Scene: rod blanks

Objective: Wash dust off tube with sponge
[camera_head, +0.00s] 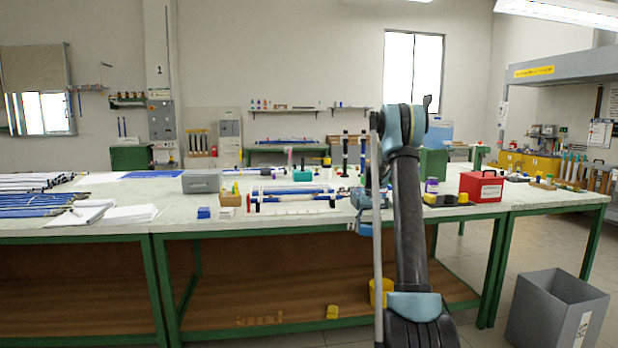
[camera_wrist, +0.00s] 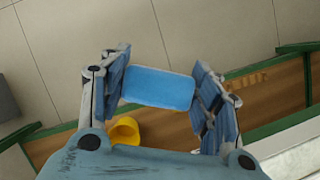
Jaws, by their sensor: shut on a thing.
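My gripper (camera_wrist: 162,92) is shut on a blue sponge (camera_wrist: 158,88), a flat block held between the two pads in the wrist view. I cannot tell which tube is dusty.
A grey box (camera_head: 201,182) and small blue blocks (camera_head: 204,212) stand left of the tubes. A red box (camera_head: 481,186) stands at right. More rods (camera_head: 38,203) lie far left. A yellow bucket (camera_head: 388,291) is under the table, a grey bin (camera_head: 558,306) on the floor.

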